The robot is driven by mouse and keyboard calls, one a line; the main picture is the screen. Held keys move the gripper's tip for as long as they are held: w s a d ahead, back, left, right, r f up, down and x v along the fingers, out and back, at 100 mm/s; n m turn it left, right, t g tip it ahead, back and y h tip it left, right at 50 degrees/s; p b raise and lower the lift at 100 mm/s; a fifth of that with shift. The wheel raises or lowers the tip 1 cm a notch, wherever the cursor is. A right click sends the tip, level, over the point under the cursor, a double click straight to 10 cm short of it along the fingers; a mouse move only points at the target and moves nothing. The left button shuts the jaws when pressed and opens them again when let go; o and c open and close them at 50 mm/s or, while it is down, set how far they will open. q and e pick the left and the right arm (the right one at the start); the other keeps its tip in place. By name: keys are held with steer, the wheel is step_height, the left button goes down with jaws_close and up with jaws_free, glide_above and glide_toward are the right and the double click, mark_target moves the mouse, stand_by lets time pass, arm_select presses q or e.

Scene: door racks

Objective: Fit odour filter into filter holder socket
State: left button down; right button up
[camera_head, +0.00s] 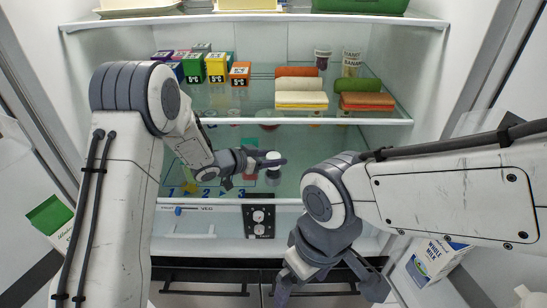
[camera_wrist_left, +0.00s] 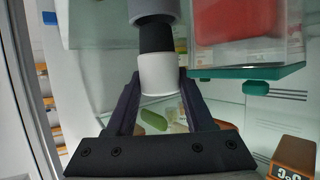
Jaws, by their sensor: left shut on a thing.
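My left gripper (camera_head: 268,160) is shut on a white cylinder, which I take to be the odour filter (camera_wrist_left: 160,75), inside the fridge. In the left wrist view the white part sits between both fingers (camera_wrist_left: 160,100). A black section (camera_wrist_left: 156,38) continues from it, with a wider grey round part (camera_wrist_left: 153,10) beyond, cut by the frame edge. I cannot tell whether this grey part is the filter holder socket or belongs to the filter. In the head view the fingers mostly hide the filter. My right gripper (camera_head: 325,287) is open and empty at the lower front.
A red box (camera_wrist_left: 240,25) is close at right in the wrist view.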

arm_select(q)
steer(key=shift+f+b, duration=0.55)
steer(key=shift+f, duration=0.2)
steer(key=shift+c, duration=1)
jaws_free()
steer(key=shift+f, duration=0.1)
steer(key=shift+s+a, duration=0.3)
steer(key=shift+a, duration=0.15)
steer(key=b+v, duration=0.2)
steer(key=v, duration=0.7)
steer(key=shift+r+b, duration=0.3)
steer(key=shift+r, duration=0.2)
